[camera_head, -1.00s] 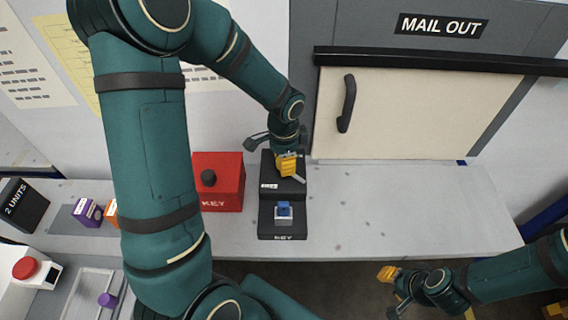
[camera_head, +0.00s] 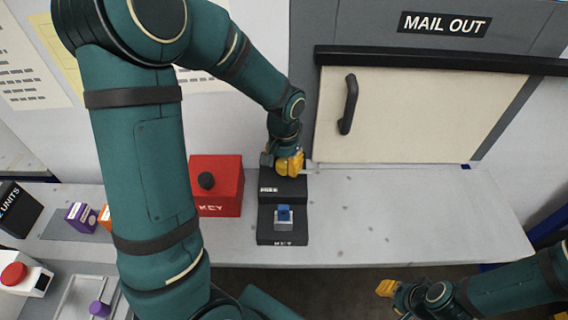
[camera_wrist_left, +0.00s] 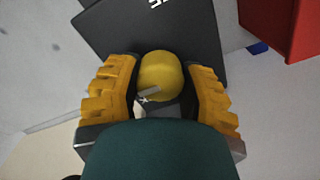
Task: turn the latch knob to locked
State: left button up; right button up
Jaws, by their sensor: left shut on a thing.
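The latch knob (camera_wrist_left: 160,77) is a round yellow knob on top of a black block (camera_wrist_left: 186,32), seen in the left wrist view between my two orange fingers. A pale marked piece lies against its near side. My left gripper (camera_head: 289,163) is shut on the knob, at the back of the upper step of the black block (camera_head: 283,190) in the head view; it also shows in the left wrist view (camera_wrist_left: 158,92). The knob is hidden by the fingers in the head view. My right gripper (camera_head: 386,288) is beyond the table's front edge, and its finger gap is unclear.
A blue key-like piece (camera_head: 284,213) sits on the lower step labelled KEY. A red box (camera_head: 217,186) with a black knob stands left. The cream door panel (camera_head: 420,110) with a dark handle (camera_head: 348,104) is behind. The table (camera_head: 400,215) is clear to the right.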

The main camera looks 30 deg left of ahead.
aim_at(284, 162)
dwell(0.5)
pick_arm(q)
jog(key=o, duration=1.2)
notch_tip(284, 162, up, 12)
